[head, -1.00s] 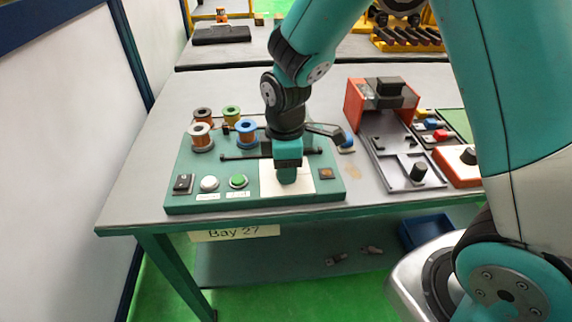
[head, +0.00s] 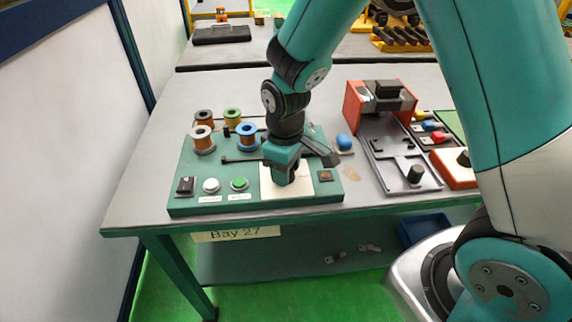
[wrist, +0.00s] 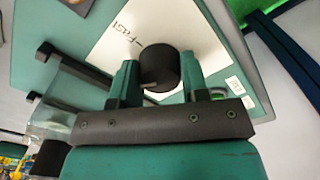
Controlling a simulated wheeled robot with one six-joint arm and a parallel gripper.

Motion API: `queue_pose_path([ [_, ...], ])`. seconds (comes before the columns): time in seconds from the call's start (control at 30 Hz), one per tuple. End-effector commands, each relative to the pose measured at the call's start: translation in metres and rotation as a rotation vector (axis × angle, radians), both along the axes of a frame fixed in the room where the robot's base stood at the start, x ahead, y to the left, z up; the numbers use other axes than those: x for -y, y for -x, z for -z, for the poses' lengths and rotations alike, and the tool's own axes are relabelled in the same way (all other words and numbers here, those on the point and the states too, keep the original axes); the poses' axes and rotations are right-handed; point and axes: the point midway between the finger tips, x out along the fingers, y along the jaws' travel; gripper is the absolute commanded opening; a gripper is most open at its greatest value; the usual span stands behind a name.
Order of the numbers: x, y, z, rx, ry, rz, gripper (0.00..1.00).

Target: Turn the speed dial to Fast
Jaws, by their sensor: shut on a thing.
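The speed dial (wrist: 160,66) is a round black knob on a white plate (wrist: 210,45), seen in the wrist view. The word "Fast" is printed on the plate above and left of the knob. My gripper (wrist: 159,76) has one green finger on each side of the knob and is shut on it. In the head view my gripper (head: 283,178) points down at the white plate (head: 300,188) on the green panel (head: 215,172) and hides the dial. The dial's pointer mark cannot be made out clearly.
On the panel stand several wire spools (head: 246,137), a white button (head: 211,185), a green button (head: 239,183) and a black switch (head: 185,186). A dark bar lies behind the plate. A red and grey fixture (head: 380,110) stands to the right. The table's front left is clear.

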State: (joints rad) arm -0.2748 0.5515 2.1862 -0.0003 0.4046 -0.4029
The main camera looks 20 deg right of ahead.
Motion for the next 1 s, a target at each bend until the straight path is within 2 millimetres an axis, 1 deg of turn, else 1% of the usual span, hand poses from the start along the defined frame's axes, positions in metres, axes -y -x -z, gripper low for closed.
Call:
queue_pose_path([
  [0.03,0.0000,-0.0005,-0.0023,0.001,0.000,0.043,0.18],
  [0.6,0.0000,-0.0008,-0.0020,0.002,0.000,0.582,0.18],
  [0.8,0.0000,-0.0009,-0.0019,0.002,0.000,0.750,0.18],
  [1.0,-0.0001,-0.0012,-0.0018,0.004,-0.001,0.881,0.18],
])
